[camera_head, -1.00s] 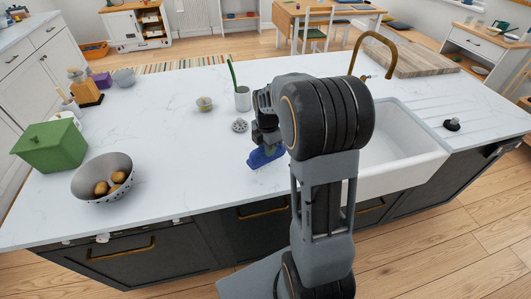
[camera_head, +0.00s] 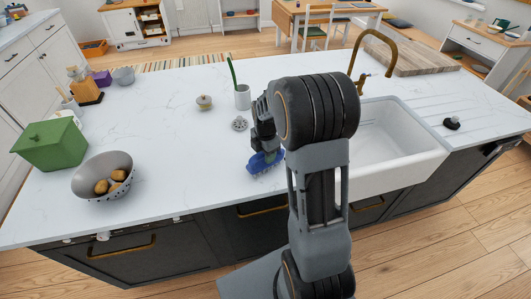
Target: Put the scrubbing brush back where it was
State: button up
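The blue scrubbing brush (camera_head: 266,163) is at the front of the white worktop, left of the sink. My gripper (camera_head: 265,152) points down over it and appears shut on its top; the fingertips are small and partly hidden by the brush and my arm. The brush is slightly tilted, with a paler patch on its side. I cannot tell whether it touches the worktop or hangs just above it.
A white cup (camera_head: 243,97) with a green stem, a small lidded pot (camera_head: 204,102) and a sink strainer (camera_head: 239,124) stand behind the brush. The white sink (camera_head: 395,177) is right. A metal colander (camera_head: 88,187) and green box (camera_head: 48,146) stand left. The worktop between is clear.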

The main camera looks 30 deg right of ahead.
jog(key=shift+o, duration=0.7)
jog(key=shift+r, duration=0.1)
jog(key=shift+r, duration=0.25)
notch_tip(320, 180, up, 11)
jog(key=s+a+r+m+t, duration=0.1)
jog(key=s+a+m, duration=0.3)
jog(key=s+m, duration=0.4)
jog(key=s+a+r+m+t, duration=0.1)
jog(key=s+a+m+t, duration=0.2)
jog(key=s+m, duration=0.5)
jog(key=shift+a+r+m+t+b, duration=0.35)
jog(key=shift+a+m, duration=0.55)
jog(key=shift+m, duration=1.2)
